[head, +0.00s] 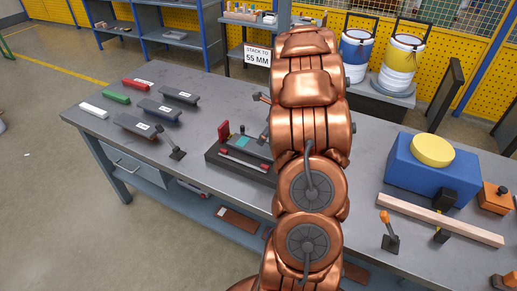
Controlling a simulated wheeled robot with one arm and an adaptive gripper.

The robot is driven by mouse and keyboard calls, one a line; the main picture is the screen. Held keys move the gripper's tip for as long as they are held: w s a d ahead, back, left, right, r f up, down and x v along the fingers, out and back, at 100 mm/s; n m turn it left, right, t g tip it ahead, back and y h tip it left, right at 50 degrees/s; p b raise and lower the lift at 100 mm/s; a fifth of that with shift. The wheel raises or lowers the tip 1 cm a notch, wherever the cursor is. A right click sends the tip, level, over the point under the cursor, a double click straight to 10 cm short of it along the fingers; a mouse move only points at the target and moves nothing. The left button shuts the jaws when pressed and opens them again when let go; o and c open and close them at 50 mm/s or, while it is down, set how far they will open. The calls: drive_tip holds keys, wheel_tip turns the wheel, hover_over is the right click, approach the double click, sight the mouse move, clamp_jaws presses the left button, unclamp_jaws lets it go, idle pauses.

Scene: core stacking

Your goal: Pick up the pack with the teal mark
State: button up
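Several small bar-shaped packs lie at the left of the grey workbench (225,95). They include a red one (137,85), a green one (116,97) and a white one (94,110). Dark grey packs with white labels lie beside them (180,96) (160,110), along with a brownish one (134,124). I cannot make out a teal mark on any of these. A small teal patch (243,142) shows in the dark fixture (226,157) at the bench's middle. My copper arm crosses the centre, and my gripper is not visible.
A sign (257,56) reads "STACK TO 55 MM". A lever clamp (177,154) stands near the front edge. At the right are a blue block (415,170) with a yellow disc (433,150), a wooden bar (440,220) and an orange-handled clamp (390,243). Two drink coolers (401,65) stand behind.

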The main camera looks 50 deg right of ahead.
sight(258, 147)
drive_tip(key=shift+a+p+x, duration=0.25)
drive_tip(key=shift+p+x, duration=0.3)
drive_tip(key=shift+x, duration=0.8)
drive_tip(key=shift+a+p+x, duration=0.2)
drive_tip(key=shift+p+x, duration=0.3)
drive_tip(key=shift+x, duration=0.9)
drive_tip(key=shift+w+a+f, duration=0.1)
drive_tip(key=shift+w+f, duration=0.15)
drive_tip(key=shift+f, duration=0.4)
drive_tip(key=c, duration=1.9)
